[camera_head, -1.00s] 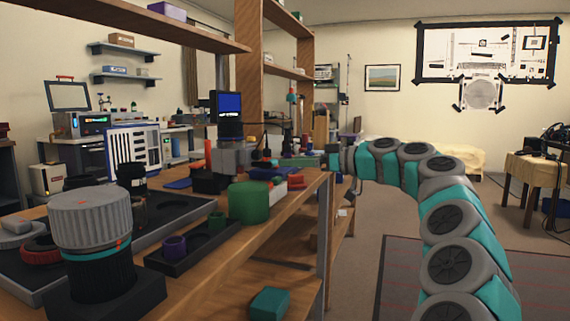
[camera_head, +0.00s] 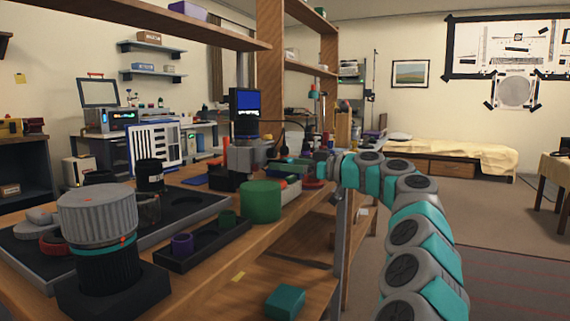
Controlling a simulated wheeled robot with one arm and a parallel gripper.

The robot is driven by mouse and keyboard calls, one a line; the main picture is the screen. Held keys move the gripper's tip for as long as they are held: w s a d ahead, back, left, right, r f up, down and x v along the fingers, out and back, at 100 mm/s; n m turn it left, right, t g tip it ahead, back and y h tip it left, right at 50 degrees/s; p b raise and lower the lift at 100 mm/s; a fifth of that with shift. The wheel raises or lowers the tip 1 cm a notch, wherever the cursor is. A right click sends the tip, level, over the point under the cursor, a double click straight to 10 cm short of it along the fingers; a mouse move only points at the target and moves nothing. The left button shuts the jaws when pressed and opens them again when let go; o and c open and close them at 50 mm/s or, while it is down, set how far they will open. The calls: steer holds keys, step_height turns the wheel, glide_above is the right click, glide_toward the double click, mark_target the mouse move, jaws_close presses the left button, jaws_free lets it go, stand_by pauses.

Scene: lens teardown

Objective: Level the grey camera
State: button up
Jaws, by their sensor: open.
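A grey blocky body that looks like the grey camera (camera_head: 242,158) stands on the wooden bench, below a small blue-lit screen (camera_head: 245,103). It is too small to tell whether it sits level or tilted. My arm comes up from the lower right and bends left over the bench's right end. My gripper (camera_head: 319,167) is at its tip, to the right of the grey body and apart from it. The jaws are small in view, open, and seem to hold nothing. Small parts on the bench lie between the gripper and the grey body.
A green cylinder (camera_head: 262,200) stands in front of the grey body. A black tray (camera_head: 205,249) holds purple and green rings. A large ribbed grey lens (camera_head: 97,215) stands at the near left. A wooden post (camera_head: 270,90) rises behind the bench. The floor to the right is open.

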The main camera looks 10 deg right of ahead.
steer(key=shift+w+a, duration=0.1)
steer(key=shift+a, duration=0.05)
steer(key=shift+c, duration=0.3)
steer(key=c, duration=0.9)
jaws_close()
steer(key=shift+d+r, duration=0.1)
steer(key=shift+d, duration=0.1)
